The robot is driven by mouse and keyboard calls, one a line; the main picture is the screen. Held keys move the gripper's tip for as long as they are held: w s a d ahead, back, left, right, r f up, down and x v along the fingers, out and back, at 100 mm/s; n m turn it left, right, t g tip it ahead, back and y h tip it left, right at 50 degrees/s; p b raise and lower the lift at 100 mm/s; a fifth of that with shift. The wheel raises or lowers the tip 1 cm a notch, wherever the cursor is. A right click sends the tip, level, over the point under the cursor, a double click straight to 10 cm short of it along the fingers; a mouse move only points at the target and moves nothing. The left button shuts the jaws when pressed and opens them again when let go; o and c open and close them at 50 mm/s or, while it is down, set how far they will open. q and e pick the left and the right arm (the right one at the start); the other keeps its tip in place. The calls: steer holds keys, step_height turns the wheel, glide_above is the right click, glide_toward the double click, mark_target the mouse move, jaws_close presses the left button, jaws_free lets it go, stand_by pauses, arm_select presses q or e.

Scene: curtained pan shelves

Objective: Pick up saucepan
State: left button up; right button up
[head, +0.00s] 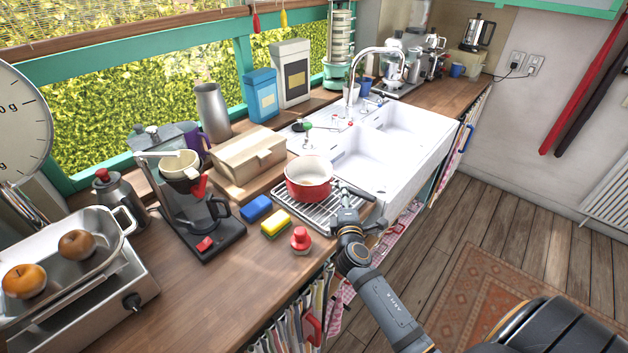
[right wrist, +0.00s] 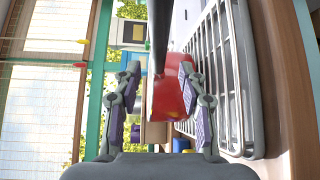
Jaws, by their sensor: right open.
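The red saucepan (head: 308,183) with a cream inside stands upright on the wire drying rack (head: 318,218) beside the sink. Its dark handle (head: 357,193) points right, toward the counter's front edge. My right gripper (head: 350,210) is at the front edge of the rack, close to the handle. In the right wrist view my right gripper (right wrist: 160,75) is open, with its fingers apart. The red pan body (right wrist: 177,95) shows beyond and between them, and the dark handle (right wrist: 159,35) runs in from the top between the fingertips. I cannot tell whether they touch it. My left gripper is not in view.
The white double sink (head: 385,150) lies right of the rack. A blue sponge (head: 256,208), a yellow sponge (head: 275,223) and a red-capped bottle (head: 301,240) stand left. A cardboard box (head: 248,155) is behind.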

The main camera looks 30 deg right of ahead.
mark_target(329, 187)
steer(key=p+x, duration=0.2)
steer(key=x, duration=0.2)
steer(key=shift+w+r, duration=0.1)
steer(key=shift+w, duration=0.25)
steer(key=shift+w+d, duration=0.15)
steer(key=shift+w, duration=0.1)
steer(key=shift+s, duration=0.2)
steer(key=c, duration=0.5)
jaws_close()
steer(key=shift+w, duration=0.1)
